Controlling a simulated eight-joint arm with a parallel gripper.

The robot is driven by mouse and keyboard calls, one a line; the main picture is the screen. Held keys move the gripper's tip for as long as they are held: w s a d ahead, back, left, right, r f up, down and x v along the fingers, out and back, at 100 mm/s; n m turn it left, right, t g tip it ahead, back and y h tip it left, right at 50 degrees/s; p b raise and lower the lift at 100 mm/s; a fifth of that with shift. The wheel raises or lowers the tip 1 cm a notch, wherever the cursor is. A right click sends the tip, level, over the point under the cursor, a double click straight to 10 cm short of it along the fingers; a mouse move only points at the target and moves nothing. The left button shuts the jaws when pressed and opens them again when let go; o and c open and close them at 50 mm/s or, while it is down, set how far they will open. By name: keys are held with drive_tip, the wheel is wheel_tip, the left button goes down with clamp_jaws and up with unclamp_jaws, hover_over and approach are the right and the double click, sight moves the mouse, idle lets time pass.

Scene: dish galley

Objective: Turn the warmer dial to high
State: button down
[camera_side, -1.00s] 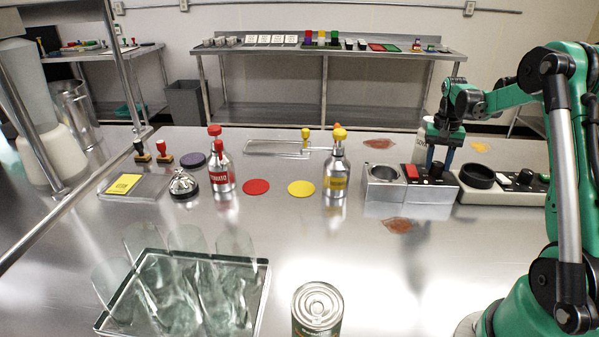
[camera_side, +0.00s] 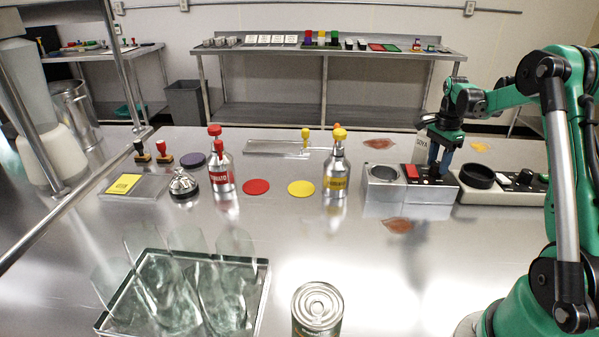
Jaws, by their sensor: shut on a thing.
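The silver warmer (camera_side: 383,196) stands on the steel counter right of centre. It has a round well (camera_side: 380,171), a red switch (camera_side: 411,172) and a black dial (camera_side: 434,178) on its dark top panel. My gripper (camera_side: 438,172) points down over this panel, its blue fingers shut on the dial from both sides. The fingers hide much of the dial, and its pointer and any markings are too small to read.
A cream unit (camera_side: 478,197) with a black ring and its own black knob (camera_side: 526,177) stands close on the right. A pale carton (camera_side: 421,146) is just behind my gripper. Steel bottles (camera_side: 336,172), a glass rack (camera_side: 264,290) and a can (camera_side: 318,310) stand left and in front.

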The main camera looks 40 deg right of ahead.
sight(437, 163)
drive_tip(key=m, duration=0.6)
drive_tip(key=shift+m, duration=0.3)
idle(0.5)
drive_tip(key=shift+c, duration=2.3)
unclamp_jaws()
drive_tip(key=shift+d+r, duration=0.15)
drive_tip(key=shift+r, duration=2.7)
drive_tip(key=shift+w, duration=0.1)
